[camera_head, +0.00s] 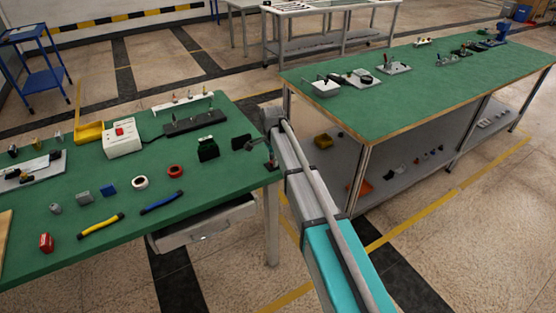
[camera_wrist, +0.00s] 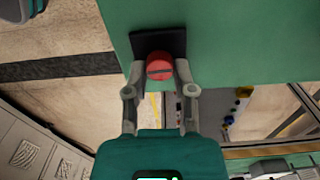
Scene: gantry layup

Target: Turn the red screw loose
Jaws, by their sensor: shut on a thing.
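The red screw (camera_wrist: 159,66) shows its round slotted head in the middle of the wrist view. It sits at a dark block (camera_wrist: 143,41) at the edge of the green bench top. My gripper (camera_wrist: 160,73) has one finger on each side of the red head and is shut on it. The screw's shank is hidden. In the head view my arm reaches to the right end of the left green bench (camera_head: 215,198), where the screw is too small to make out clearly.
Black blocks (camera_head: 208,149) stand close to the left of my arm. A red tape roll (camera_head: 175,171), a white tape roll (camera_head: 140,183) and a blue-handled tool (camera_head: 161,203) lie nearby. A second green bench (camera_head: 420,85) stands to the right. A drawer (camera_head: 203,224) hangs under the left bench.

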